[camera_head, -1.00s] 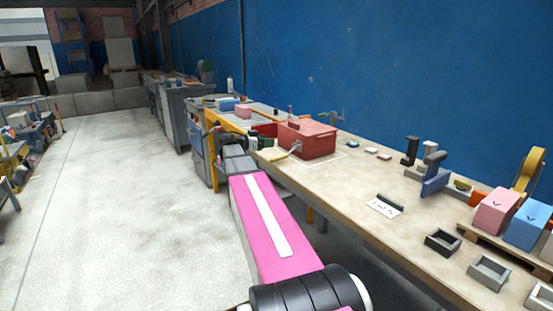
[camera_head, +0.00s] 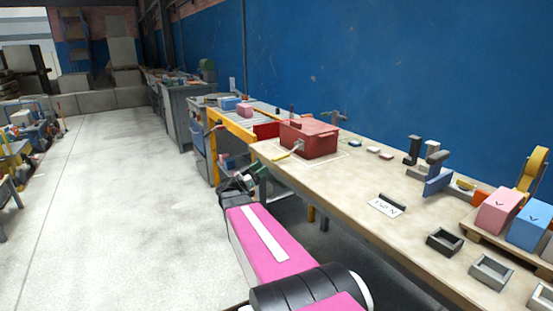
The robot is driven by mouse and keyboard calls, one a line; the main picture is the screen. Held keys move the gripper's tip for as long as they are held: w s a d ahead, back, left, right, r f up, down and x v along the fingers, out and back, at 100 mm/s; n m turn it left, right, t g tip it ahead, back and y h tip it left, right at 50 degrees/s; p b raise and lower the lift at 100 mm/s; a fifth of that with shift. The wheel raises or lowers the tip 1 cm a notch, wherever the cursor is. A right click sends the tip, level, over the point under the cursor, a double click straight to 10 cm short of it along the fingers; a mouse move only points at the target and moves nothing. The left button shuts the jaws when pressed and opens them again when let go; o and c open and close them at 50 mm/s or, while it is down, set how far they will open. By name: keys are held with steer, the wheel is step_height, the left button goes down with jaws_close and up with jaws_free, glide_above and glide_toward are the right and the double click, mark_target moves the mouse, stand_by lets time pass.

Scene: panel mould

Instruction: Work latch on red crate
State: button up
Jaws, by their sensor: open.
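The red crate (camera_head: 309,139) sits on the workbench near its far end, with its lid down. A small grey latch part (camera_head: 298,146) shows on its near left side, with a yellow bar (camera_head: 283,155) beside it at the bench edge. At this size I cannot tell the latch's exact position. My gripper (camera_head: 260,172) is open, off the bench's left edge, below and left of the crate and apart from it. Nothing shows between its fingers, though they are small and dark.
The workbench (camera_head: 345,190) has clear room in front of the crate. A label card (camera_head: 384,208), grey trays (camera_head: 443,241), and pink (camera_head: 497,210) and blue (camera_head: 527,225) boxes stand to the right. A yellow-framed roller table (camera_head: 237,130) is behind. The floor at left is open.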

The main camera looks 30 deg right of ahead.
mark_target(272, 160)
steer(key=x, duration=0.9)
steer(key=shift+f, duration=0.15)
jaws_close()
